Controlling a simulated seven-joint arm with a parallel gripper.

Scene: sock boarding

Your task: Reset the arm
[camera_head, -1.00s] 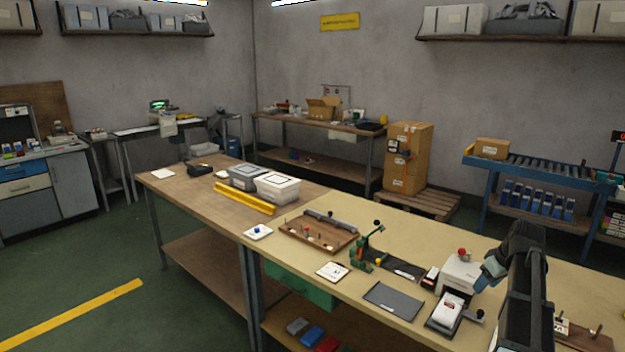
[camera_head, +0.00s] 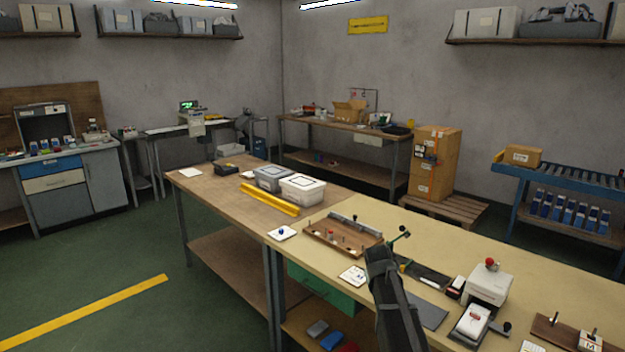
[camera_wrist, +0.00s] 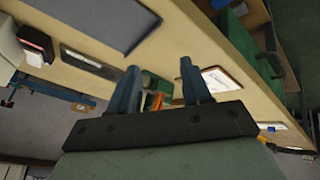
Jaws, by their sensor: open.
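My arm (camera_head: 393,300) rises from the bottom of the head view in front of the long workbench (camera_head: 330,212). It covers part of the dark grey mat (camera_head: 428,312) and the green hand press (camera_head: 400,240). In the wrist view my gripper (camera_wrist: 160,80) has its two blue-grey fingers apart, with nothing held between them. Past the fingers are the green press with an orange part (camera_wrist: 153,101) and a white card on a clipboard (camera_wrist: 222,80). The fingertips are not clear in the head view.
A wooden tray with pegs (camera_head: 345,236), a white card (camera_head: 352,276), a white machine with a red knob (camera_head: 489,284) and a peg board (camera_head: 565,335) sit on the bench. White and grey bins (camera_head: 302,188) and a yellow bar (camera_head: 270,199) are further left. The floor at left is clear.

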